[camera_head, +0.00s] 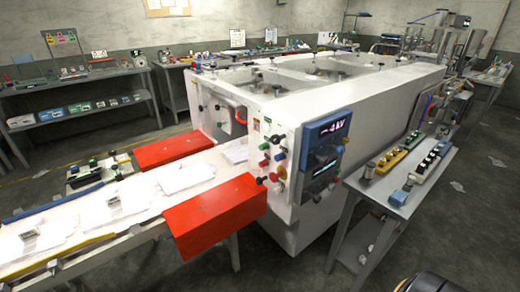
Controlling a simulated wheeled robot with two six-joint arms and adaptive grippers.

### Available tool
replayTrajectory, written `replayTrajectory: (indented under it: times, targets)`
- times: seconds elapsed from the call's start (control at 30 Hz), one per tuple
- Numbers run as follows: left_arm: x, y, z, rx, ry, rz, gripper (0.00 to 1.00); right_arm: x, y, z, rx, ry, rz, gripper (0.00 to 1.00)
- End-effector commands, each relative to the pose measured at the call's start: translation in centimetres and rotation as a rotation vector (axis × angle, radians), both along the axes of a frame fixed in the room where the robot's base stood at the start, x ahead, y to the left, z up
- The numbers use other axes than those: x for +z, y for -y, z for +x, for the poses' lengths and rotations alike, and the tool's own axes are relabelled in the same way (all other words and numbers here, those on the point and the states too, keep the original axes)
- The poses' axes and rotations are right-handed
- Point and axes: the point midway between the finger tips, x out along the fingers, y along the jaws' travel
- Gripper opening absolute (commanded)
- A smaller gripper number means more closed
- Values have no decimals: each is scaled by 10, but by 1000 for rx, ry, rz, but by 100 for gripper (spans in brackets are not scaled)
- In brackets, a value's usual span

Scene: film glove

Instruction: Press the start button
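A white machine (380,90) stands in the middle. Its near end carries a control panel (296,190) with several red, green, blue and dark knobs or buttons, such as a red one (281,172). A blue-framed display (326,132) reading about "4 kV" sits at the panel's upper right. A second lit screen (322,177) is below it. Labels are too small to read, so I cannot tell which button is start. Neither of my grippers shows.
A conveyor (142,178) with white sheets and red covers (215,212) extends left from the machine. A metal side table (408,172) with yellow and blue devices stands right. Shelves line the back wall. Floor at lower right is mostly clear, with a dark rounded shape at the bottom edge.

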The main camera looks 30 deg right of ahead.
Motion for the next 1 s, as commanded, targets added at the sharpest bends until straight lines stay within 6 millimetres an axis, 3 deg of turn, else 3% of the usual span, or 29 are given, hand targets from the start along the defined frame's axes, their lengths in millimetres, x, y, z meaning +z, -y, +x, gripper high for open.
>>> replayTrajectory:
  times: [0.03,0.2,1.0]
  targets:
    - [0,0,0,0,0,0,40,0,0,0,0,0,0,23]
    - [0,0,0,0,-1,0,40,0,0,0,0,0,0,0]
    - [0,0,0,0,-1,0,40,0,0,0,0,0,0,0]
